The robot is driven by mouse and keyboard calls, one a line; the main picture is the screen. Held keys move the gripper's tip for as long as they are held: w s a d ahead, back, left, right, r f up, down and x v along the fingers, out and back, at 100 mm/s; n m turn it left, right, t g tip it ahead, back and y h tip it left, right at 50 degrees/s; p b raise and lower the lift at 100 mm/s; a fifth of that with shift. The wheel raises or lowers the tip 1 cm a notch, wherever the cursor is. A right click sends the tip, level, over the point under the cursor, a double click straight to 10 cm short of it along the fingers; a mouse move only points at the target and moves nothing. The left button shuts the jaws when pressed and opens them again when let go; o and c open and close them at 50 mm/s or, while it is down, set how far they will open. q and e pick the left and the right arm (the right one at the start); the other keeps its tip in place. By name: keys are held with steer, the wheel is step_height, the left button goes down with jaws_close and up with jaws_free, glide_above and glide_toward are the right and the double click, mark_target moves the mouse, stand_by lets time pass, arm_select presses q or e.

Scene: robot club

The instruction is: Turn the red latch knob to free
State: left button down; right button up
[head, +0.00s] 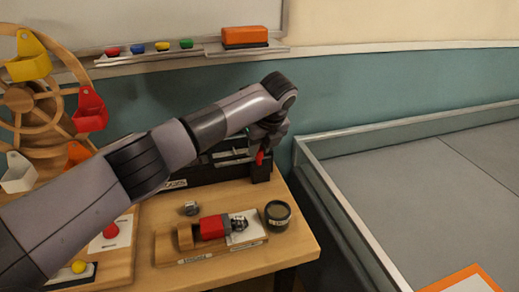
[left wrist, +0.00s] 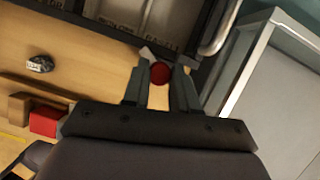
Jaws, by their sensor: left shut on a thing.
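The red latch knob (left wrist: 160,73) is round and sits between the two fingers of my left gripper (left wrist: 161,90) in the left wrist view. The gripper is shut on it. In the head view the knob (head: 260,157) shows as a small red piece at the right end of a dark frame (head: 259,172), with my left gripper (head: 262,146) reaching down over it from above. My left arm hides much of the frame behind it. The knob's exact turn angle cannot be told. My right gripper is in neither view.
On the wooden table (head: 290,240) are a wooden block with a red part (head: 211,227), a dark round container (head: 278,213) and a small metal piece (head: 191,208). A wooden wheel with coloured buckets (head: 30,100) stands left. A grey walled field (head: 420,180) lies right.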

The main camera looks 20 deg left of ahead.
arm_select(q)
steer(key=shift+n, duration=0.5)
steer(key=c, duration=0.9)
jaws_free()
steer(key=shift+b+v, duration=0.3)
steer(key=shift+v, duration=3.3)
steer(key=shift+w, duration=0.1)
